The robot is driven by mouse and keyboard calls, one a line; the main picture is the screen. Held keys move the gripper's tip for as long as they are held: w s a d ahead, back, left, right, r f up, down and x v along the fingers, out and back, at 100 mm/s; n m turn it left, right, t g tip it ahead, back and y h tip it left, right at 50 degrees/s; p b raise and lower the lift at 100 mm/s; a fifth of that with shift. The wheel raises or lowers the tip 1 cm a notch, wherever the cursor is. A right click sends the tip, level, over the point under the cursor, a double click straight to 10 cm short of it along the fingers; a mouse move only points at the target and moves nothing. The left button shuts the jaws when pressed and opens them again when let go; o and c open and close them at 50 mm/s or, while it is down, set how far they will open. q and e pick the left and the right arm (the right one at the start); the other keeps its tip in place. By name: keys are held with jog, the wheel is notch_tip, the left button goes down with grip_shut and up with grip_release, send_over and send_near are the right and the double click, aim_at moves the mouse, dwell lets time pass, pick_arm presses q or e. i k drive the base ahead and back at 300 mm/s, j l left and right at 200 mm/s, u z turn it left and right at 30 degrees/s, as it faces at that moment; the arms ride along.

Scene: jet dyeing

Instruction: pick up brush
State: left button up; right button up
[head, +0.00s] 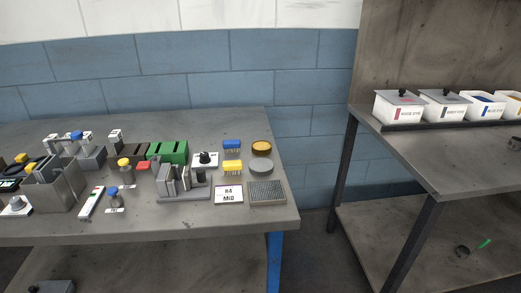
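No thing in the head view can be told for sure as the brush. A thin green piece (484,243) lies on the lower shelf at the right, too small to make out. Neither of my grippers is in view.
The left table (262,215) is crowded with metal blocks, a grey bin (57,190), green boxes (174,152), a sign card (228,194) and a mesh pad (267,193). A floor gap separates table and bench.

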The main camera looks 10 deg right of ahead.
aim_at(232, 165)
jog(key=i+l, duration=0.15)
jog(key=l, duration=0.15)
jog(key=i+l, duration=0.1)
jog(key=l, duration=0.2)
jog(key=i+l, duration=0.15)
jog(key=l, duration=0.2)
jog(key=l+u, duration=0.2)
jog(key=u, duration=0.15)
jog(key=i+l+u, duration=0.1)
jog(key=u, duration=0.25)
jog(key=l, duration=0.1)
